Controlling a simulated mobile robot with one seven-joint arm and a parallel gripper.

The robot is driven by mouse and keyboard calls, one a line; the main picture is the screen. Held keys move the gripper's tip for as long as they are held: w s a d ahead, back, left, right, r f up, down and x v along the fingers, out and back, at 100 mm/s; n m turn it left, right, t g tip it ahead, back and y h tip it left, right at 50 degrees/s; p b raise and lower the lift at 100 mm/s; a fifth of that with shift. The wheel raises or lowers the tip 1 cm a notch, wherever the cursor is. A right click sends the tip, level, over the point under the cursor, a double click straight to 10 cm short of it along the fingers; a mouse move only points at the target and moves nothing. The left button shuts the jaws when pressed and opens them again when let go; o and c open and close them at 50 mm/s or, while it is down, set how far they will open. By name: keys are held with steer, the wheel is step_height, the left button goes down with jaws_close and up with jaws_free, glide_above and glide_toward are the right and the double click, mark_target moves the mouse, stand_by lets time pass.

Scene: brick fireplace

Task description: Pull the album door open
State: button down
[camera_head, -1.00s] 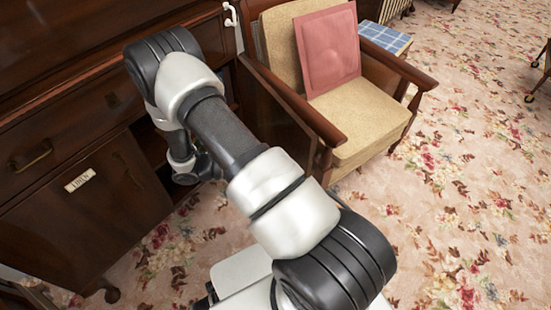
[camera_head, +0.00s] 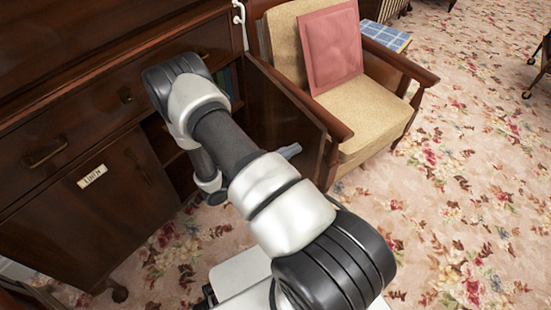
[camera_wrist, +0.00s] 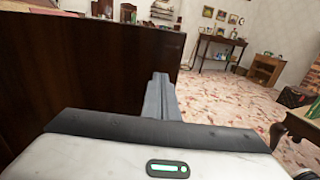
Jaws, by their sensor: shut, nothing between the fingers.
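The album door is most likely the dark wooden door (camera_head: 285,112) on the right of the cabinet; it stands swung out, beside the armchair. In the wrist view a large dark wood panel (camera_wrist: 85,75), apparently this door, fills the left side. My gripper (camera_wrist: 161,82) is shut and empty, its fingers overlapping the panel's right edge in the picture. Its grey tip also shows in the head view (camera_head: 290,151), just in front of the door's lower part. I cannot tell whether they touch. My arm hides part of the cabinet opening.
The cabinet's left door (camera_head: 108,195) is closed and bears a small label (camera_head: 92,176). An armchair (camera_head: 365,115) with a pink cushion (camera_head: 330,45) stands close to the swung-out door. Flowered carpet (camera_head: 450,200) is clear at the right.

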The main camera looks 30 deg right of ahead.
mark_target(312, 141)
steer(key=shift+w+d, duration=0.1)
steer(key=shift+d, duration=2)
steer(key=shift+d, duration=0.1)
